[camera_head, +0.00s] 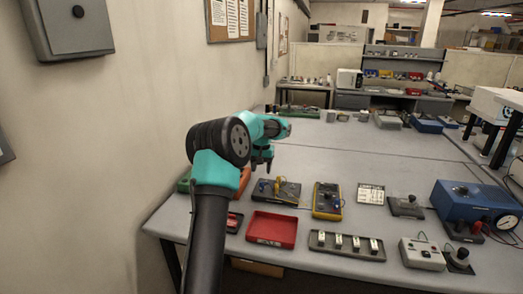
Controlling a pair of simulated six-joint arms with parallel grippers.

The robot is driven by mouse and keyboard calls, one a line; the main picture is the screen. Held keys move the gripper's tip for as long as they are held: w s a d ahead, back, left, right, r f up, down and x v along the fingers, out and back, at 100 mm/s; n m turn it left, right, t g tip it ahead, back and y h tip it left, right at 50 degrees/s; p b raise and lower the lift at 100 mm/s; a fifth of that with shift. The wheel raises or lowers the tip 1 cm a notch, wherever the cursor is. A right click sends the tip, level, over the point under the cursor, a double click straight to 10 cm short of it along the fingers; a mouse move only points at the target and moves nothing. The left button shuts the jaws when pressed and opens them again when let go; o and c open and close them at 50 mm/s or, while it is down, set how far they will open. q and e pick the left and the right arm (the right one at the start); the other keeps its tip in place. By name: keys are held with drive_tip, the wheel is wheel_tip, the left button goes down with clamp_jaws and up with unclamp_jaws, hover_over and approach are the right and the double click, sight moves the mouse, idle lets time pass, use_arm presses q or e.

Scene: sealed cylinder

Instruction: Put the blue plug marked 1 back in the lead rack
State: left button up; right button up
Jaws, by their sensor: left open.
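My left gripper (262,166) is open and points down over the far left part of the bench. Nothing shows between its fingers. Below and slightly right of it, apart from it, lies a dark flat tray (270,197) with a yellow part standing on it and small blue bits at its left. I cannot tell whether one of these is the blue plug marked 1; no number is readable. I cannot tell for certain which thing is the lead rack. My right gripper is not in view.
A red tray (271,230), a yellow meter (327,200), a grey strip with several white pieces (345,246) and a grey switch box (422,254) stand near the front. A blue unit with a gauge (476,205) stands at right.

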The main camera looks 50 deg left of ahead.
use_arm(q)
wheel_tip(320, 180, up, 8)
drive_tip(key=shift+r, duration=0.25)
idle(0.5)
